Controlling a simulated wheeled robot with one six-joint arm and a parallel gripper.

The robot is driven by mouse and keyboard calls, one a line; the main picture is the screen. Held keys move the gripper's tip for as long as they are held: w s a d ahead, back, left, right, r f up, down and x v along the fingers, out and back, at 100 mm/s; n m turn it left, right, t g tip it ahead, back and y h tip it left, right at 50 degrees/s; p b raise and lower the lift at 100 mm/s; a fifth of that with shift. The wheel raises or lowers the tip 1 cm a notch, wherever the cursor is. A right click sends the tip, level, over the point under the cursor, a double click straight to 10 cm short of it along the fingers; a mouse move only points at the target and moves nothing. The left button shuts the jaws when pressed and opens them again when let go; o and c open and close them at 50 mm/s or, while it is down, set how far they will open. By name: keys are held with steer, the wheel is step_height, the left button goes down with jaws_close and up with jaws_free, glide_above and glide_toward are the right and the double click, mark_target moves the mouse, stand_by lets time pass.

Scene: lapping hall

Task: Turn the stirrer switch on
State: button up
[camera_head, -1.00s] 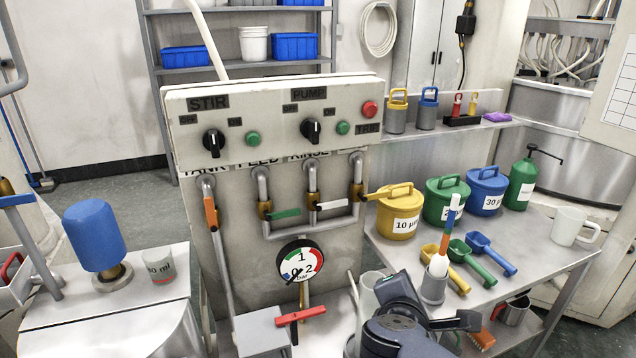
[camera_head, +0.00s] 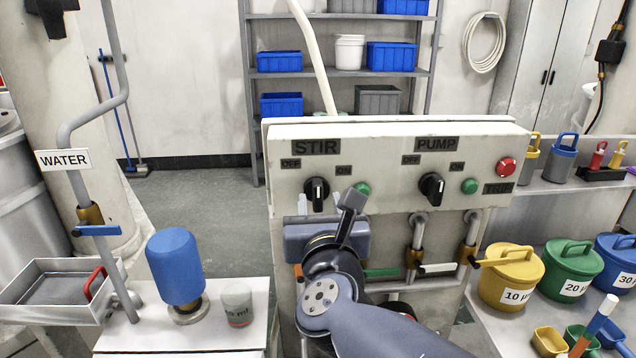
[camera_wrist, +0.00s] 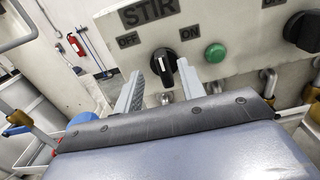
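The stirrer switch is a black rotary knob (camera_head: 316,188) under the STIR label on the pale panel (camera_head: 390,150). OFF is marked to its upper left and ON to its upper right. The knob (camera_wrist: 163,63) also shows in the wrist view, its grip close to upright there; its exact setting is hard to read. My gripper (camera_wrist: 162,72) is open, with one pale finger on each side of the knob. In the head view my gripper (camera_head: 318,200) is just below and in front of the knob. Whether the fingers touch it I cannot tell.
A green button (camera_head: 362,188) sits right of the knob, and a PUMP knob (camera_head: 432,187) and red TRIP button (camera_head: 506,166) farther right. Valve pipes (camera_head: 416,245) run below. A blue-capped vessel (camera_head: 175,267) and beaker (camera_head: 237,305) stand at left.

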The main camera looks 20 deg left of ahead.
mark_target(318, 190)
steer(key=x, duration=0.6)
steer(key=shift+w+a+p, duration=0.1)
steer(key=shift+w+p, duration=0.2)
steer(key=shift+p, duration=0.05)
jaws_close()
